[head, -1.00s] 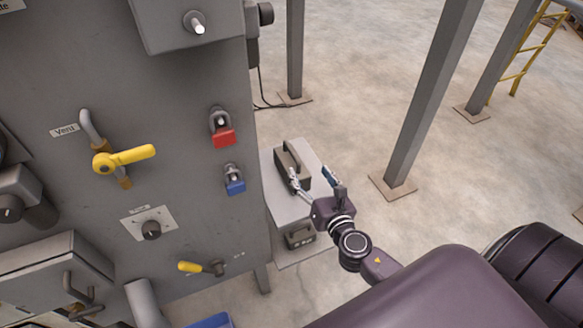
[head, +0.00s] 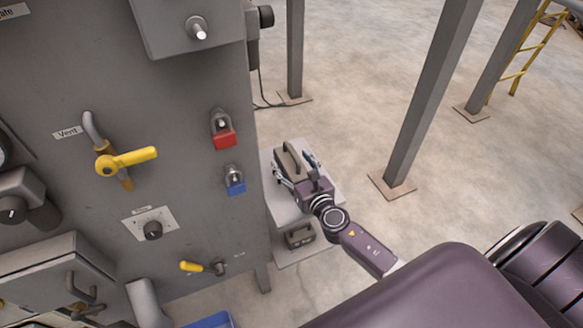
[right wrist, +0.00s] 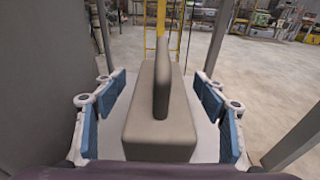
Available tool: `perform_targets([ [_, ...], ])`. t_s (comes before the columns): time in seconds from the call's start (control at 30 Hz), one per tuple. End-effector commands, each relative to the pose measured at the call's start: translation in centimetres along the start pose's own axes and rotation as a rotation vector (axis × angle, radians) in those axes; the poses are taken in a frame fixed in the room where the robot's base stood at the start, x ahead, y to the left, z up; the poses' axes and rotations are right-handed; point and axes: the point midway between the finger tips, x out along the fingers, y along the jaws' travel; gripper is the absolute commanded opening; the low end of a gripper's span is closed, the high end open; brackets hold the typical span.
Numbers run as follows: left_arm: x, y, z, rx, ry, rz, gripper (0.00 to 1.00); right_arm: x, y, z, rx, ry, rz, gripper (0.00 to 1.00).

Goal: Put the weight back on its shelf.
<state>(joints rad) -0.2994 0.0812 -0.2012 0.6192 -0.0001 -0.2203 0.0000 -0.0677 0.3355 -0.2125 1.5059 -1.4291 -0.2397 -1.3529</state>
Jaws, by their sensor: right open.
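A grey-brown block weight with an upright handle (head: 291,158) sits on the upper level of a small pale shelf stand (head: 283,212) beside the machine. In the right wrist view the weight (right wrist: 150,132) stands upright, centred ahead of the palm. My right gripper (head: 296,168) is open, with its blue-padded fingers on both sides of the weight and visible gaps between pads and block. My left gripper is not in view.
A second dark block (head: 300,237) sits on the stand's lower level. The grey machine panel (head: 190,100) with a red padlock (head: 224,139) and a blue padlock (head: 235,184) rises close on the left. A steel post (head: 428,105) stands right; the floor between is clear.

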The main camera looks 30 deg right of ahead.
Motion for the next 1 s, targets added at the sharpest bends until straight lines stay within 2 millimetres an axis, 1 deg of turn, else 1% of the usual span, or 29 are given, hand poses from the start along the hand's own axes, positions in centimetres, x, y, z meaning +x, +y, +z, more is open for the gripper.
perform_targets([
  [0.07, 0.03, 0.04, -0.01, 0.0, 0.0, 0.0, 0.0, 0.38, 0.04, 0.03, 0.001, -0.001, 0.0, 0.65],
  [0.27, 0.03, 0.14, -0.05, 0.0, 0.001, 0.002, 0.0, 0.38, 0.02, 0.0, 0.001, 0.0, 0.0, 0.65],
  [0.87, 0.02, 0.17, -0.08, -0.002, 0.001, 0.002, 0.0, 0.36, -0.01, -0.01, 0.0, 0.0, 0.0, 0.0],
  [0.97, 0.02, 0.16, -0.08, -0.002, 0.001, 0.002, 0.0, 0.35, -0.01, -0.01, -0.001, 0.0, 0.0, 0.0],
  [1.0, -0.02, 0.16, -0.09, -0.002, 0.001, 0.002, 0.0, 0.49, -0.05, 0.57, -0.001, -0.009, -0.001, 0.0],
])
